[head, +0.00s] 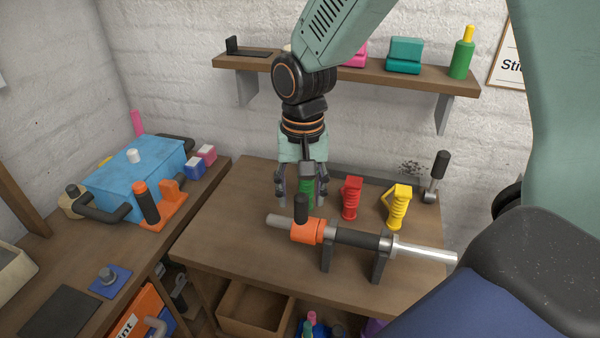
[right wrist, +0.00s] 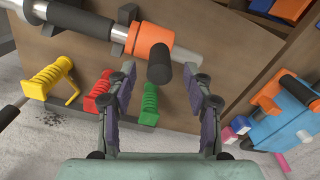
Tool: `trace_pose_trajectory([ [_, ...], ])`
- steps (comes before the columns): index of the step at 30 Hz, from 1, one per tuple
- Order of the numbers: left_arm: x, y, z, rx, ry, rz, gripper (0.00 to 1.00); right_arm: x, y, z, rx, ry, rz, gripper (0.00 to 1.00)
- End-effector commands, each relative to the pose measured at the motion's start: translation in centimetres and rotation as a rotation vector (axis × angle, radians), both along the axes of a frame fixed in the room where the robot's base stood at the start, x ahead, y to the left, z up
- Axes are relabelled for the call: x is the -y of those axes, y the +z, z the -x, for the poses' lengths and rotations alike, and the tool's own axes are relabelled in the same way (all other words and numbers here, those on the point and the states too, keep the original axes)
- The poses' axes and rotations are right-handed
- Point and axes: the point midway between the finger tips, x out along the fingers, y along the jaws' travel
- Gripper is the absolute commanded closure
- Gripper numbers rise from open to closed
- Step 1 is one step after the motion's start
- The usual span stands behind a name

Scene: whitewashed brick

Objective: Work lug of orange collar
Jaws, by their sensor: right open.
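The orange collar (head: 306,231) sits around a horizontal grey and black shaft (head: 355,238) on the wooden bench. Its dark lug (head: 301,208) stands up from the collar. My right gripper (head: 302,198) points down just behind the lug, open and empty. In the right wrist view, the collar (right wrist: 150,42) lies beyond the fingers, and the lug (right wrist: 159,67) shows between the open fingertips (right wrist: 160,72). I see no contact; the exact gap in depth is hard to tell. My left gripper is in neither view.
Green (right wrist: 148,100), red (head: 351,198) and yellow (head: 399,206) ribbed handles stand in a row behind the shaft. A black-handled lever (head: 438,172) stands at the back right. A blue box (head: 134,176) is on the left bench. A shelf (head: 350,75) hangs on the wall behind.

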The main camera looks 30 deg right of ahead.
Motion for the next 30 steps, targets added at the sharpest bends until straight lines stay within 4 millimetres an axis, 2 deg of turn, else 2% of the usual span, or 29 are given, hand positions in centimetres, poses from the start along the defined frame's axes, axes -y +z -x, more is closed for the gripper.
trace_pose_trajectory([
  [1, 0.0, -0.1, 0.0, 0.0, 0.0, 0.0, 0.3, 0.0, -0.7, 0.0, -0.002, 0.0, 0.0, 0.48],
  [6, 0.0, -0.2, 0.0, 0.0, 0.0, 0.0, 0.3, 0.0, -2.0, -0.2, -0.001, 0.0, -0.001, 0.48],
  [16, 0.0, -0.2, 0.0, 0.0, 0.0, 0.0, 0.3, 0.0, -2.2, -0.6, 0.001, 0.0, 0.0, 0.48],
  [30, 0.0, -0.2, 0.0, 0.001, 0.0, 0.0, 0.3, 0.0, -2.2, -0.5, 0.001, 0.0, 0.0, 0.88],
])
